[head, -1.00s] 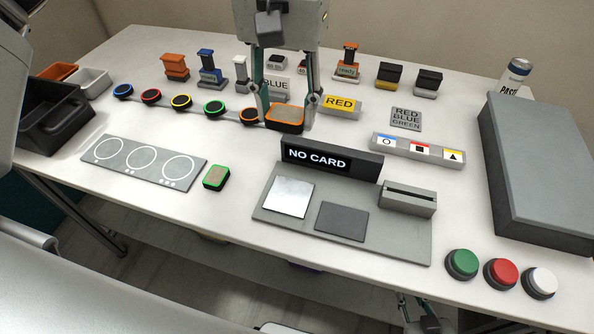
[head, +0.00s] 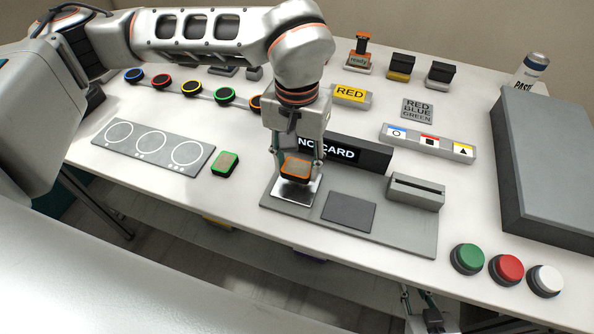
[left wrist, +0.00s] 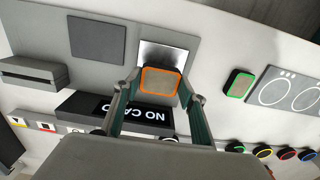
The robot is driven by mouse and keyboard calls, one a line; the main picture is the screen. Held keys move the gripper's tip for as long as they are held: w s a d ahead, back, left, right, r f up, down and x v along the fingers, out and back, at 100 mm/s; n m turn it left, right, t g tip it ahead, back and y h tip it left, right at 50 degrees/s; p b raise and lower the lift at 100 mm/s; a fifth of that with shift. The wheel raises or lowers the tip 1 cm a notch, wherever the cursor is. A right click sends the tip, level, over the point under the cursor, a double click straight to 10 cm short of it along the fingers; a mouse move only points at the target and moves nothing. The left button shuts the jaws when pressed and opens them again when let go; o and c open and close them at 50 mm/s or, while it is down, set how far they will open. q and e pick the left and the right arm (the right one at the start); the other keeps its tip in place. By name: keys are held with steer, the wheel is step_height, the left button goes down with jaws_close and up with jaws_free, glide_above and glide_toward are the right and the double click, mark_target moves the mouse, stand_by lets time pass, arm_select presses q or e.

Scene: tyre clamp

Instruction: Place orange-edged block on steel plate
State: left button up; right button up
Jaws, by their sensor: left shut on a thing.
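The orange-edged block (head: 296,168) has a grey-brown top and is held between the fingers of my left gripper (head: 297,172), which is shut on it. In the head view the block is over the back part of the steel plate (head: 297,191), a shiny square on the grey card panel. The left wrist view also shows the block (left wrist: 161,81) between the fingertips, with the steel plate (left wrist: 165,55) partly covered by it. The block seems a little above the plate; the exact gap is hard to tell. My right gripper (head: 430,322) is at the bottom edge, small and partly cut off.
A dark grey pad (head: 348,212) lies right of the steel plate. The "NO CARD" display (head: 357,156) stands close behind. A slotted reader (head: 415,191) is further right. A green-edged block (head: 225,163) sits to the left, beside a circle-marked tray (head: 150,148).

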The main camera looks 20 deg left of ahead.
mark_target(297, 168)
arm_select(q)
steer(key=shift+f, duration=1.65)
steer(key=shift+f, duration=0.1)
steer(key=o, duration=1.1)
step_height(297, 168, up, 12)
